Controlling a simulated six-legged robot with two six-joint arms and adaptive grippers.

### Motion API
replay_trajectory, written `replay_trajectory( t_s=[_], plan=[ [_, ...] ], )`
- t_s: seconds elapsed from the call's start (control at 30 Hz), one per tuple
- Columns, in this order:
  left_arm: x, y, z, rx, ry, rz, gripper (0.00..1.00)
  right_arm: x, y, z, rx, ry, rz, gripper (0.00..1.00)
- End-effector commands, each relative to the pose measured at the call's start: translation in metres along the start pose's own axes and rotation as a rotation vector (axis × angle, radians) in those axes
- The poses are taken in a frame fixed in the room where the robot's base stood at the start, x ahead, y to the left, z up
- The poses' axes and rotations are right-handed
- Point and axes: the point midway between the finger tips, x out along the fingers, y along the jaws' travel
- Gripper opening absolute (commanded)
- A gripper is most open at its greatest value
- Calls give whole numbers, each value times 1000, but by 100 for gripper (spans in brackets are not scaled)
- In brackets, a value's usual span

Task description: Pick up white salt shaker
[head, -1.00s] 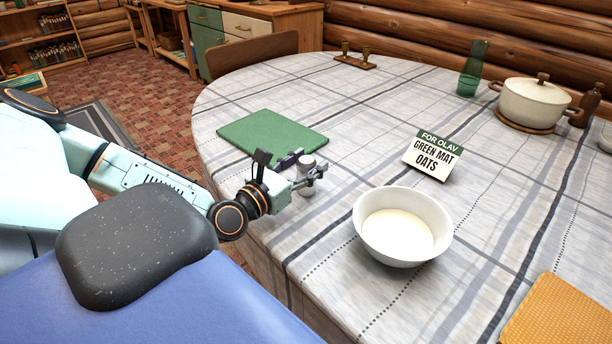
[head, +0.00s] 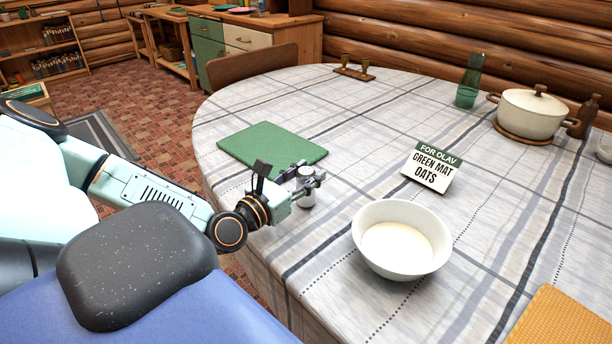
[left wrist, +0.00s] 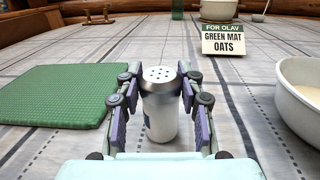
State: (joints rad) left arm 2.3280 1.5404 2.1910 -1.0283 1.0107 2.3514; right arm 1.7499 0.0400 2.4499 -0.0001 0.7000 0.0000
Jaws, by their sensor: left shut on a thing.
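The white salt shaker (left wrist: 160,116) has a grey metal top with several holes. It stands upright between the fingers of my left gripper (left wrist: 158,108) in the left wrist view. In the head view the shaker (head: 305,188) is at the near left edge of the table, partly hidden by my left gripper (head: 306,183). The fingers are shut on its sides. Its base looks to be at the tablecloth; I cannot tell if there is a gap. My right gripper is not in view.
A green mat (head: 270,145) lies just left of the shaker. A white bowl (head: 401,240) with pale contents stands to the right. A sign (head: 432,167) reads "FOR OLAV GREEN MAT OATS".

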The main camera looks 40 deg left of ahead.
Motion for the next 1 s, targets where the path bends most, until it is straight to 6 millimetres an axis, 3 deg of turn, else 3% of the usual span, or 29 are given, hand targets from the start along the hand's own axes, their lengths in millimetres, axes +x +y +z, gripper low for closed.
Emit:
replay_trajectory(
  t_s=[0.7,1.0],
  plan=[
    [0,1,86,0,-1,0,3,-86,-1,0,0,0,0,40],
    [0,1,96,0,-1,0,3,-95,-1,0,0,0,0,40]
  ],
)
